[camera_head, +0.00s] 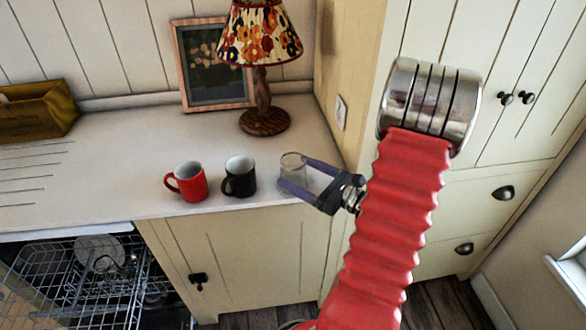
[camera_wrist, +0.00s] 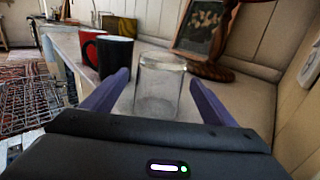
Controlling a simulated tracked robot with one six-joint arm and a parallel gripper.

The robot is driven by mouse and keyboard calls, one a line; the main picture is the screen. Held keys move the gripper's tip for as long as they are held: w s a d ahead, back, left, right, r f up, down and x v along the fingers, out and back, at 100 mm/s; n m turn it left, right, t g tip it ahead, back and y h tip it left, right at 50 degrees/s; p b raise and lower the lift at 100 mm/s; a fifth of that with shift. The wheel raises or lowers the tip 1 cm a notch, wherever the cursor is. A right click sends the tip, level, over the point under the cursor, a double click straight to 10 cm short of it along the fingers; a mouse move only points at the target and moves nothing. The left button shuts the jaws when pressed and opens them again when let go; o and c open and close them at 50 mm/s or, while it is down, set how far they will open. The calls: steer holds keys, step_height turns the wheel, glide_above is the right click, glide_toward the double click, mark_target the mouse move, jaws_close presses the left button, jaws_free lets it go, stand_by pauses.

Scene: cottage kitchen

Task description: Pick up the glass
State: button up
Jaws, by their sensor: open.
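The clear glass (camera_head: 292,168) stands upright on the pale counter (camera_head: 110,185), near its front right end. In the wrist view the glass (camera_wrist: 160,84) is straight ahead, between the two purple fingers of my gripper (camera_wrist: 160,85). In the head view my gripper (camera_head: 292,175) reaches in from the right with its fingers apart, one on each side of the glass. The fingers look clear of the glass walls, though touch is hard to judge. The glass appears empty.
A black mug (camera_head: 239,178) stands just left of the glass, and a red mug (camera_head: 188,182) left of that. Behind are a lamp (camera_head: 264,100) and a framed picture (camera_head: 213,65). A wall and tall cabinet (camera_head: 500,50) bound the right. An open dishwasher rack (camera_head: 90,275) is lower left.

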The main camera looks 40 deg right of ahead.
mark_target(282, 164)
steer(key=shift+w+a, duration=0.1)
steer(key=shift+w, duration=0.45)
steer(key=shift+w+a, duration=0.25)
steer(key=shift+w, duration=1.05)
steer(key=shift+w+a, duration=0.25)
steer(key=shift+w, duration=1)
steer(key=shift+c, duration=0.2)
steer(key=c, duration=1.4)
steer(key=shift+r, duration=0.1)
step_height(282, 164, up, 10)
